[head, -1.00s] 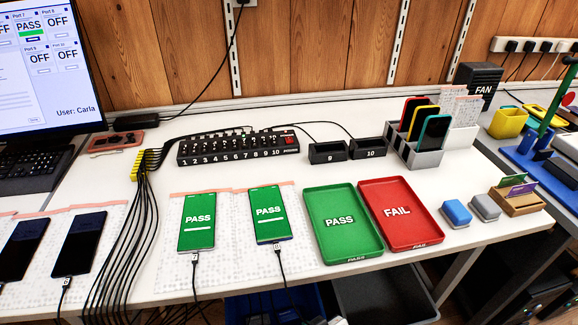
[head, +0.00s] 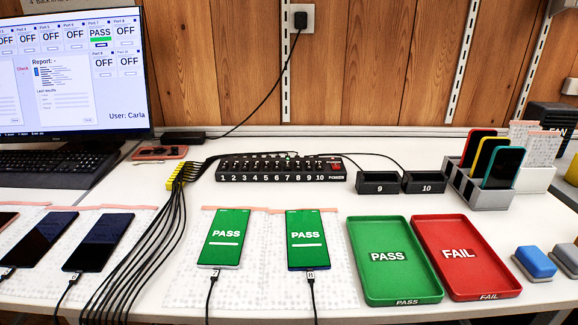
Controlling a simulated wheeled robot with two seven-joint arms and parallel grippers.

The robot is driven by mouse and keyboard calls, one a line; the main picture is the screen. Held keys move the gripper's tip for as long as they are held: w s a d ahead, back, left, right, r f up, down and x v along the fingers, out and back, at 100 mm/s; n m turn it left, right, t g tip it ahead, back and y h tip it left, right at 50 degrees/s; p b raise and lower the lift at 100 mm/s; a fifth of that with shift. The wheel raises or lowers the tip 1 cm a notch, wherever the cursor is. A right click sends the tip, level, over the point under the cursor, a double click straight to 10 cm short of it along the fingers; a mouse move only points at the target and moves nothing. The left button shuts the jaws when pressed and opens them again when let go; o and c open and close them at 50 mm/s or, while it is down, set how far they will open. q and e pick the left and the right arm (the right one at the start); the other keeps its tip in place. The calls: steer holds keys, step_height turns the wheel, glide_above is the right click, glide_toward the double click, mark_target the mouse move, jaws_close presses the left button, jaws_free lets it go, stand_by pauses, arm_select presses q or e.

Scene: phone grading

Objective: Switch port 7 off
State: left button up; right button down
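The black port hub (head: 281,170) stands at the back middle of the table, with a row of switches numbered 1 to 10 and a red power switch at its right end. Switch 7 (head: 281,165) is in the row, too small to tell its position. The monitor (head: 70,70) shows Port 7 as PASS with a green bar; the other readable ports show OFF. A phone on cable 7 (head: 223,238) and a phone on cable 8 (head: 307,240) lie on a mat, both with green PASS screens. Neither of my grippers is in view.
A green PASS tray (head: 365,275) and a red FAIL tray (head: 500,285) lie at the right. Black cables (head: 150,245) run from the hub to the front edge. Two dark boxes, 9 (head: 379,188) and 10 (head: 424,188), stand right of the hub. Phones stand in a grey rack (head: 480,195).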

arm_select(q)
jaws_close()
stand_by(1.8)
